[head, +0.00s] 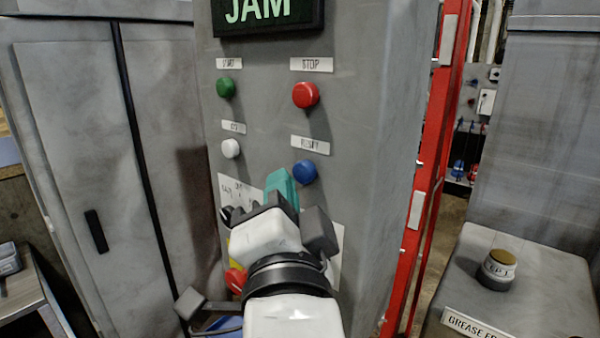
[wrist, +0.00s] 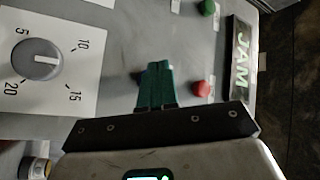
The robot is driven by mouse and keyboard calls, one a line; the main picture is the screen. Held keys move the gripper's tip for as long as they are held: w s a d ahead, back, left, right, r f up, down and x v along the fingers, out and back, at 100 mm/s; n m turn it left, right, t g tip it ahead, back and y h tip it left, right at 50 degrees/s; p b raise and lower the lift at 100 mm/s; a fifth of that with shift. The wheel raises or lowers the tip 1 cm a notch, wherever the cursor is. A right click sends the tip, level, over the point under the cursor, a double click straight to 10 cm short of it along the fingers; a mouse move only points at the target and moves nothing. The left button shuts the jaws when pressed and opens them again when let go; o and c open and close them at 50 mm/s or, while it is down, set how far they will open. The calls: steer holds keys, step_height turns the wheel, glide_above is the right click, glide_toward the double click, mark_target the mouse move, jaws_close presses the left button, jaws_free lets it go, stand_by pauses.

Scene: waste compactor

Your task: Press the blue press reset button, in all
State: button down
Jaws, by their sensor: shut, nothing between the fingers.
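The blue reset button (head: 304,171) sticks out of the grey panel in the head view, under a white label that appears to read RESET. My gripper (head: 280,185) has its teal fingers together just below and left of the button in that picture. From this angle I cannot tell whether they touch it or how far they are from the panel. In the wrist view the shut fingers (wrist: 156,82) point at the panel, left of the red stop button (wrist: 201,88).
A green button (head: 226,87), a white button (head: 231,148) and a lit JAM display (head: 268,12) share the panel. A dial (wrist: 35,58) shows in the wrist view. A red post (head: 428,150) stands right of the panel.

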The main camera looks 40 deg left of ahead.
steer(key=shift+w, duration=0.1)
steer(key=shift+w, duration=0.3)
steer(key=shift+w+d, duration=0.1)
steer(key=shift+w, duration=0.4)
stand_by(0.9)
steer(key=shift+s, duration=0.1)
steer(key=shift+s+b, duration=0.45)
steer(key=shift+s, duration=0.35)
steer(key=shift+s+a+b, duration=0.15)
steer(key=shift+s+b, duration=0.35)
steer(key=shift+s, duration=0.75)
steer(key=shift+s+a+b, duration=0.1)
steer(key=shift+s+b, duration=0.4)
steer(key=shift+s, duration=0.75)
